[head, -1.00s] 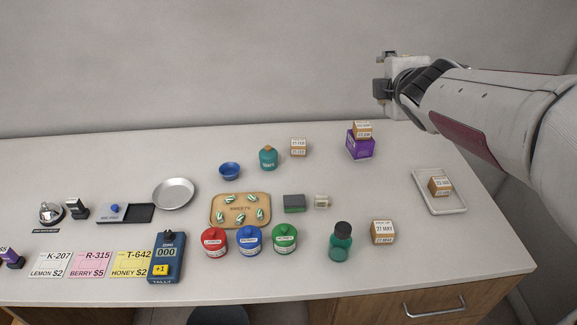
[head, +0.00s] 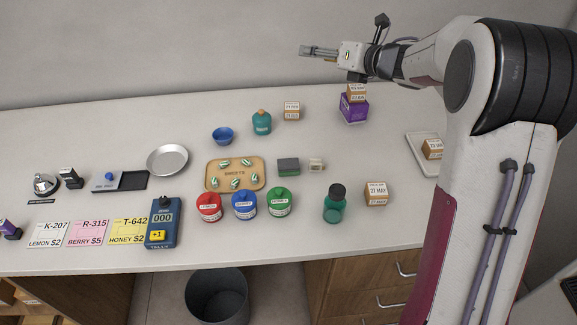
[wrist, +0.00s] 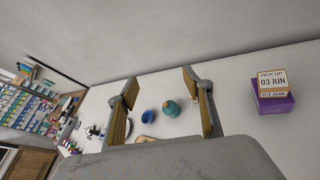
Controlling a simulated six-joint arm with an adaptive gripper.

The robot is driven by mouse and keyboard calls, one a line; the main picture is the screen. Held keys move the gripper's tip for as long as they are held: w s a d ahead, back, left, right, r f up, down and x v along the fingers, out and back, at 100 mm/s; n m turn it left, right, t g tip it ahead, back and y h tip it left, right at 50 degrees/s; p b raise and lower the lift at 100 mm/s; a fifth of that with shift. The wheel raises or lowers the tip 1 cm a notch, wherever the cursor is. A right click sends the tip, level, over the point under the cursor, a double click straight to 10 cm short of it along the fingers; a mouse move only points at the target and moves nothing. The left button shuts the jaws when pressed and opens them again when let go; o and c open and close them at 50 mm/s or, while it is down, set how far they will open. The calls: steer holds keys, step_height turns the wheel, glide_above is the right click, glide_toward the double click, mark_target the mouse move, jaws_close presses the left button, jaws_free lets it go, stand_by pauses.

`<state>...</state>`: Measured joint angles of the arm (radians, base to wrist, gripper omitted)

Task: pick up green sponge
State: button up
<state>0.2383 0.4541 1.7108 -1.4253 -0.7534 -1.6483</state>
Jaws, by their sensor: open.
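The sponge (head: 288,166) is a small block with a dark grey top and a green lower edge. It lies flat on the counter in the head view, just right of the sweets tray (head: 209,182). My gripper (head: 306,51) is high at the back, near the wall, well above and behind the sponge. In the wrist view my gripper (wrist: 160,104) has its two fingers wide apart with nothing between them that it holds. I cannot make out the sponge in the wrist view.
A small pale block (head: 316,165) stands close right of the sponge. Red (head: 209,208), blue (head: 244,205) and green (head: 279,202) jars stand in front. A teal bottle (head: 261,123) and a boxed item (head: 291,111) stand behind. A dark green bottle (head: 334,204) is front right.

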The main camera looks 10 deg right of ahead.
steer(key=s+a+f+n+g+y, duration=0.1)
steer(key=s+f+n+g+y, duration=0.15)
steer(key=f+n, duration=0.3)
steer(key=s+a+f+n+g+y, duration=0.1)
steer(key=a+f+n+g+y, duration=0.2)
steer(key=f, duration=0.4)
steer(key=n+g, duration=0.6)
steer(key=n, duration=0.2)
glide_toward(291, 163)
steer(key=x, duration=0.3)
steer(key=shift+r, duration=0.2)
steer(key=shift+s+f+g+y, duration=0.25)
steer(key=shift+s, duration=0.1)
steer(key=shift+x, duration=1.3)
steer(key=shift+w, duration=0.1)
steer(key=shift+w+x, duration=0.2)
steer(key=shift+x, duration=1.1)
steer(key=shift+w+x, duration=0.15)
steer(key=shift+x, duration=1.1)
steer(key=shift+f, duration=0.1)
steer(key=c, duration=1)
